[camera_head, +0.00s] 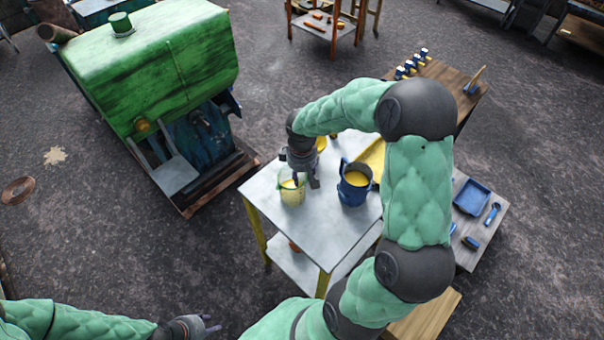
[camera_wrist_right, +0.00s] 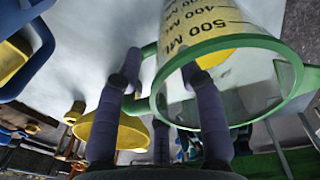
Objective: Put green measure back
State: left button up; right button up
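The green measure (camera_head: 291,192) is a clear cup with a green rim, standing on the grey metal table (camera_head: 325,235), near its left edge. Yellow shows in or through it. In the right wrist view the measure (camera_wrist_right: 245,80) is close, with its green rim and 400 and 500 ML marks. My right gripper (camera_head: 309,183) is at the right side of the measure. Its fingers (camera_wrist_right: 163,62) are apart, with one overlapping the rim and green handle parts near the other; contact is unclear. My left gripper (camera_head: 210,325) is low at the left, away from the table, its fingers apart and empty.
A blue jug (camera_head: 354,188) with yellow contents stands just right of my right gripper. A yellow tray (camera_head: 371,155) lies behind it, partly hidden by my arm. A green-topped pump set (camera_head: 155,65) stands left. A side table (camera_head: 482,240) holds a blue tray (camera_head: 471,197).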

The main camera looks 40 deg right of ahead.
notch_tip(320, 180, up, 12)
jog(key=p, duration=0.4)
jog(key=shift+s+a+r, duration=0.15)
jog(key=shift+s+a, duration=0.15)
dwell(0.4)
